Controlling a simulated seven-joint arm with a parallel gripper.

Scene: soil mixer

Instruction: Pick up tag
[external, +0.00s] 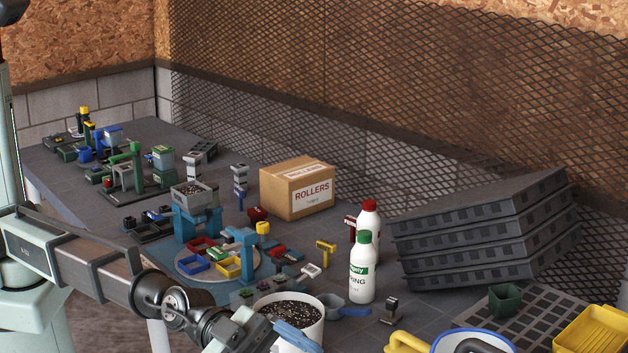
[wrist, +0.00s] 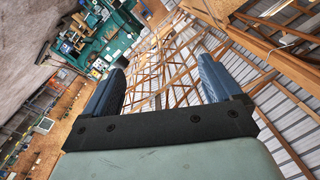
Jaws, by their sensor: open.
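Small T-shaped pieces that look like tags stand or lie on the dark table: a white one (external: 311,271), a yellow one (external: 325,247) and a red one (external: 350,221). I cannot tell which of them is the tag meant. My gripper (external: 298,338) is low in the external view, in front of the white pot, with its blue fingers partly cut off by the frame edge. In the wrist view my gripper (wrist: 160,82) has its two blue fingers wide apart with nothing between them. The wrist view shows mostly roof beams and no tag.
A white pot of soil (external: 291,308) stands just behind my gripper. A green-capped bottle (external: 361,270), a cardboard box (external: 297,188) and stacked black trays (external: 485,235) stand farther back. A blue machine with coloured bins (external: 215,262) crowds the left.

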